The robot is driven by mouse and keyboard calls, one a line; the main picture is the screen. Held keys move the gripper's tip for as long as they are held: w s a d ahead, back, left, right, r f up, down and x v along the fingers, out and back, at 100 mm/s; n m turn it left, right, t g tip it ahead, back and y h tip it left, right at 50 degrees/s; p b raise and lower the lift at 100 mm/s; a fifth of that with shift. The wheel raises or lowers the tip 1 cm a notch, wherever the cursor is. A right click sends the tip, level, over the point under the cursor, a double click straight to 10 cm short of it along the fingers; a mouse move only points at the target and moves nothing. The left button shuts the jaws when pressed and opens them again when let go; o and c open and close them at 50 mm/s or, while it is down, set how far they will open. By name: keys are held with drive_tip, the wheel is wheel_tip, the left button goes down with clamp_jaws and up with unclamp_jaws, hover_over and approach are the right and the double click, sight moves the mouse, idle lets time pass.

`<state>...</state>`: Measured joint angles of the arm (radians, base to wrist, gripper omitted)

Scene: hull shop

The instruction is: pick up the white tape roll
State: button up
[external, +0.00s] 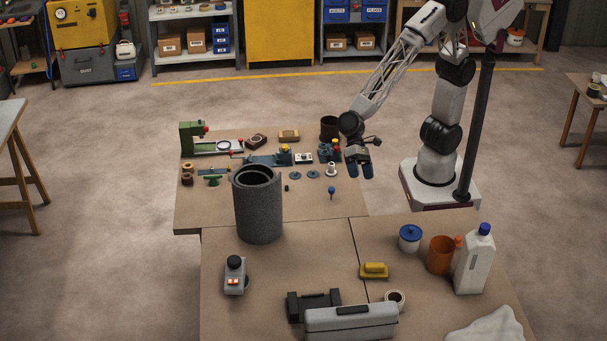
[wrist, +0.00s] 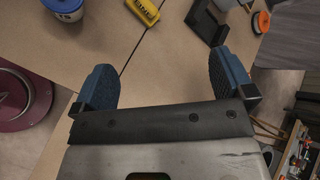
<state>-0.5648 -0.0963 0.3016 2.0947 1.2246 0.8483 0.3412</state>
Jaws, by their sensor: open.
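The white tape roll (external: 395,298) lies on the front table, close to the right end of the grey case and in front of the yellow block (external: 374,270). I cannot make it out in the wrist view. My gripper (external: 358,172) hangs above the right edge of the rear bench, well behind and above the roll. Its two blue fingers are spread wide in the wrist view (wrist: 166,82), with nothing between them but bare tabletop below.
A blue-lidded pot (external: 410,240), orange cup (external: 440,256) and white bottle (external: 474,262) stand right of the roll. The grey case (external: 350,322) is left of it. A tall grey cylinder (external: 258,210) stands at the back left. The table's centre is mostly clear.

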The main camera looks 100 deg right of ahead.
drive_tip(key=s+a+f+m+y, duration=0.1)
drive_tip(key=s+a+f+m, duration=0.1)
drive_tip(key=a+f, duration=0.4)
drive_tip(key=s+a+f+m+y, duration=0.1)
drive_tip(key=a+f+m, duration=0.3)
drive_tip(key=a, duration=1.2)
drive_tip(key=s+a+f+m+y, duration=0.1)
drive_tip(key=s+a+f+m, duration=0.2)
drive_tip(key=a+f, duration=0.4)
drive_tip(key=r+x, duration=0.1)
drive_tip(key=x, duration=0.3)
drive_tip(key=shift+a, duration=0.45)
drive_tip(key=shift+f, duration=0.2)
drive_tip(key=shift+f, duration=2.8)
drive_tip(key=shift+f, duration=0.1)
drive_tip(key=shift+f, duration=0.5)
drive_tip(key=shift+x, duration=2.5)
